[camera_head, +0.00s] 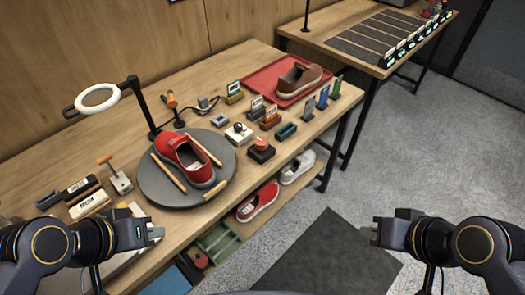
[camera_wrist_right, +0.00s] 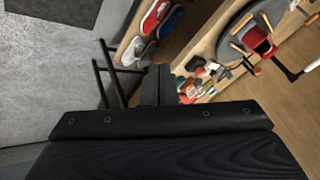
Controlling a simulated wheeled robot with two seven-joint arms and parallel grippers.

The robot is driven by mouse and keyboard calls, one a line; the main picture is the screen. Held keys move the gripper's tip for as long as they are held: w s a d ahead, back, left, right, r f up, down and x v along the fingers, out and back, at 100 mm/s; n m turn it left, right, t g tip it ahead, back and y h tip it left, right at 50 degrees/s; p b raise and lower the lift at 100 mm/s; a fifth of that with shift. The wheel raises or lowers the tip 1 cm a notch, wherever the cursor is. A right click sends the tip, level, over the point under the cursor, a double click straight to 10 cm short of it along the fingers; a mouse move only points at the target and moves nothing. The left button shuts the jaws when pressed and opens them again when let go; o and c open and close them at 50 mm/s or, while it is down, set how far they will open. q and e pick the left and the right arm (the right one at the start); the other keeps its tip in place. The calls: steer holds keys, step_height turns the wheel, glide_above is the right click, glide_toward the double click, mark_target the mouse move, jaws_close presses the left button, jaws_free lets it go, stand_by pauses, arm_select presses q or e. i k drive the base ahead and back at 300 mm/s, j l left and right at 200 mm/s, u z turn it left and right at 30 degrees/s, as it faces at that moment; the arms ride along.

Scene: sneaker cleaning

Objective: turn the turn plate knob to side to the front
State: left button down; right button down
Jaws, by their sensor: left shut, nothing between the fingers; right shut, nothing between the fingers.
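The round dark turn plate (camera_head: 158,188) lies on the wooden table in the head view, left of centre. A red sneaker (camera_head: 180,153) sits on it among several orange-brown pegs or knobs (camera_head: 166,172) near its rim. The plate (camera_wrist_right: 236,22) also shows at the upper right of the right wrist view with the red shoe. My left gripper (camera_head: 156,233) is shut and empty at the table's front edge, below the plate in the picture. My right gripper (camera_head: 372,232) is shut and empty over the floor, well right of the table.
A ring lamp (camera_head: 97,98) stands behind the plate on the left. Brushes (camera_head: 90,203) lie left of it; small blocks and bottles stand right. A red tray (camera_head: 262,80) holds a brown shoe (camera_head: 298,79). Shoes sit on the lower shelf. Floor (camera_head: 430,150) at right is clear.

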mark_target(261, 143)
steer(key=i+l+u, duration=0.45)
steer(key=l+u, duration=0.15)
steer(key=l, duration=0.15)
steer(key=i+l+u, duration=0.3)
steer(key=k+l, duration=0.1)
